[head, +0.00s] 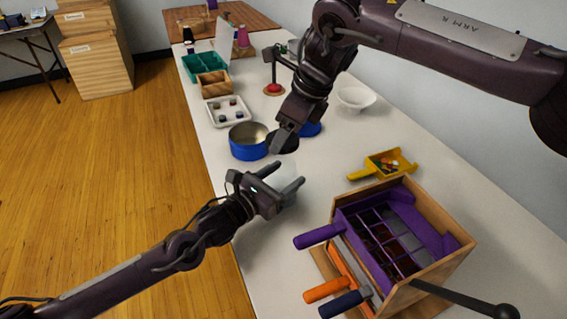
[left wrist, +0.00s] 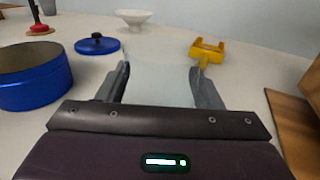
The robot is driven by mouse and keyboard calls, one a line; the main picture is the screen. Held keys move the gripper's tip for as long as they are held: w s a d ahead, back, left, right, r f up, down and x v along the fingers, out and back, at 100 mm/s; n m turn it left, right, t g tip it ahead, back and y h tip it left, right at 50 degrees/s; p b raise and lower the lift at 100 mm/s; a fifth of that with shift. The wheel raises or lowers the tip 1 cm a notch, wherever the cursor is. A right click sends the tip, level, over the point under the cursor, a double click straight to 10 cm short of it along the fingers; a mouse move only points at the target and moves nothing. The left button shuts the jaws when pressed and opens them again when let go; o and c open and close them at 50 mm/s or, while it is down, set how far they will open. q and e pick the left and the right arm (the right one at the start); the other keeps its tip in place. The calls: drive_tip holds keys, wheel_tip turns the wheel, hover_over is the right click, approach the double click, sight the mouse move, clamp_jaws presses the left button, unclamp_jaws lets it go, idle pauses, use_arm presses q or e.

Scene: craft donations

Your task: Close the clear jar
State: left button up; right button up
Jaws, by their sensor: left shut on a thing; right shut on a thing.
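The clear jar (head: 284,177) stands at the table's near left edge, very faint against the white top. My left gripper (head: 286,184) is shut on it, one finger on each side. The jar (left wrist: 160,80) also shows as a pale, see-through shape between the fingers (left wrist: 160,85) in the left wrist view. My right gripper (head: 282,136) is shut on a dark round lid (head: 289,145), just beyond the jar and apart from it in the head view. The right gripper and this lid do not show in the left wrist view.
A blue open tin (head: 247,150) stands left of the dark lid. A blue lid (left wrist: 97,45) lies behind. A yellow scoop (head: 372,173) and a wooden box (head: 440,262) with purple trays stand right. A white bowl (head: 355,98) is farther back.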

sight(289, 140)
drive_tip(key=shift+f, duration=1.95)
drive_tip(key=shift+f, duration=0.1)
drive_tip(key=shift+f, duration=0.75)
drive_tip(key=shift+f, duration=0.6)
